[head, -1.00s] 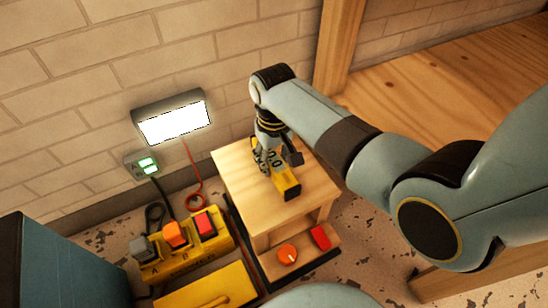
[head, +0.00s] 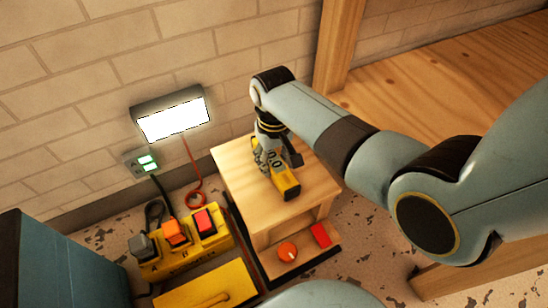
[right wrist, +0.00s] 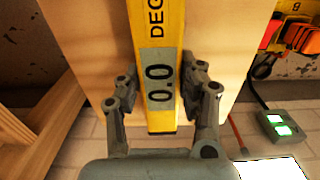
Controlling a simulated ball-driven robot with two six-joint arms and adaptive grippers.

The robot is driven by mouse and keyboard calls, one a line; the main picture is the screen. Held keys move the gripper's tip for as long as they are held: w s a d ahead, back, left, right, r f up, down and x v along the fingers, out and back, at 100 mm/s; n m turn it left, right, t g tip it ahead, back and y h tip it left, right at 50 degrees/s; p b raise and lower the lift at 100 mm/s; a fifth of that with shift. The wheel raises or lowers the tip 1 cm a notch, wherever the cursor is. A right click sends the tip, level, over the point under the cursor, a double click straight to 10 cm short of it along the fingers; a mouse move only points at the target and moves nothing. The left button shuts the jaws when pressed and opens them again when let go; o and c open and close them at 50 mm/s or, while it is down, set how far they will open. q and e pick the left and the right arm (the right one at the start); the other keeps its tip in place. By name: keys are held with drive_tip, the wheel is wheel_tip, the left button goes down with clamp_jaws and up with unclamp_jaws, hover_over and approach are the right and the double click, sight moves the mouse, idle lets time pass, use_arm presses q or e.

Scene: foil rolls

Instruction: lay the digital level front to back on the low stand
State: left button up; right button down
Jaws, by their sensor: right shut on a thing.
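The yellow digital level (head: 287,187) is on the top of the low wooden stand (head: 313,183), running from the back toward the front. My right gripper (head: 268,160) is over the back part of the level. In the right wrist view its fingers (right wrist: 160,85) are closed against both sides of the level near the display. The level looks flat on the wood. My left gripper is not in view.
A lit white panel (head: 173,121) is on the brick wall behind. A yellow charger holding several coloured packs (head: 186,246) stands left of the stand. An orange knob (head: 287,251) and a red block (head: 320,235) are on the stand's lower shelf. A cord (head: 193,168) hangs by the wall.

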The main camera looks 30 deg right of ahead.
drive_tip(key=shift+f, duration=0.15)
drive_tip(key=c, duration=0.7)
unclamp_jaws()
